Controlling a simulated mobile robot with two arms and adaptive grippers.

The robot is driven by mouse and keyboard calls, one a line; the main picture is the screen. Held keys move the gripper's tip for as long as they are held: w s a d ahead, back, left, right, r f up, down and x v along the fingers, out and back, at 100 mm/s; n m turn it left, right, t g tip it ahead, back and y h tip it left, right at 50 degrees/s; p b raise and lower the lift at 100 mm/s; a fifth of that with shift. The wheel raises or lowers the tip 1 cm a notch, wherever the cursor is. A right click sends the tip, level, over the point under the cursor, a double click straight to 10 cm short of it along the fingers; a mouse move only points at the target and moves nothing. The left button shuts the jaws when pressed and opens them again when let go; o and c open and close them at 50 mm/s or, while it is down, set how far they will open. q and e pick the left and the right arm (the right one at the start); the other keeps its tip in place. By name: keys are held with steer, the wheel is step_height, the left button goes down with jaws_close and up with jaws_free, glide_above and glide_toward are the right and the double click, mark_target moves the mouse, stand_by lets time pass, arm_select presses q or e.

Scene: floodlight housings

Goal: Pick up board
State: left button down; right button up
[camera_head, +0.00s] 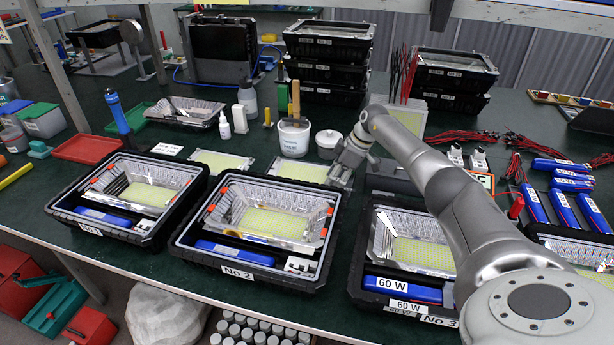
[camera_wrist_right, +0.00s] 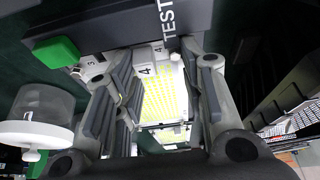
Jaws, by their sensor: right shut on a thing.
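Two flat LED boards with yellow-green dot fields lie behind the housings: one board (camera_head: 220,160) on the left, and another board (camera_head: 298,170) behind housing No 2 (camera_head: 250,270). My right gripper (camera_head: 343,168) is at the right edge of this second board, pointing down. In the right wrist view the board (camera_wrist_right: 163,98) shows between the fingers of my right gripper (camera_wrist_right: 166,82), which is shut on it. The exact contact is partly hidden. I cannot tell whether the board is clear of the table. My left gripper is not in view.
Black housings No 1 (camera_head: 75,212) and No 3 (camera_head: 355,285) flank No 2 along the front edge. A white pot (camera_head: 293,140) and lidded jar (camera_head: 328,142) stand close behind the board. A dark TEST box (camera_wrist_right: 120,28) is near my gripper. Blue packs (camera_head: 535,203) lie right.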

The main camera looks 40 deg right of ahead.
steer(key=shift+w+d+r, duration=0.1)
steer(key=shift+d+r, duration=0.05)
steer(key=shift+d, duration=0.3)
steer(key=shift+c, duration=0.5)
steer(key=shift+w+d+r, duration=0.1)
steer(key=shift+r, duration=0.5)
jaws_close()
step_height(320, 180, up, 2)
steer(key=shift+r, duration=0.1)
steer(key=shift+s+a+r, duration=0.25)
steer(key=shift+s+r, duration=0.1)
steer(key=shift+s, duration=0.05)
steer(key=s+a+r, duration=0.2)
steer(key=s, duration=0.1)
steer(key=s+a+r, duration=0.3)
steer(key=s+a+r+b, duration=0.1)
steer(key=s+a+r, duration=0.1)
steer(key=s+a, duration=0.1)
steer(key=shift+a+r, duration=0.15)
steer(key=shift+r, duration=0.25)
steer(key=shift+s+a+r, duration=0.25)
step_height(320, 180, up, 8)
steer(key=p, duration=0.7)
steer(key=shift+f, duration=0.25)
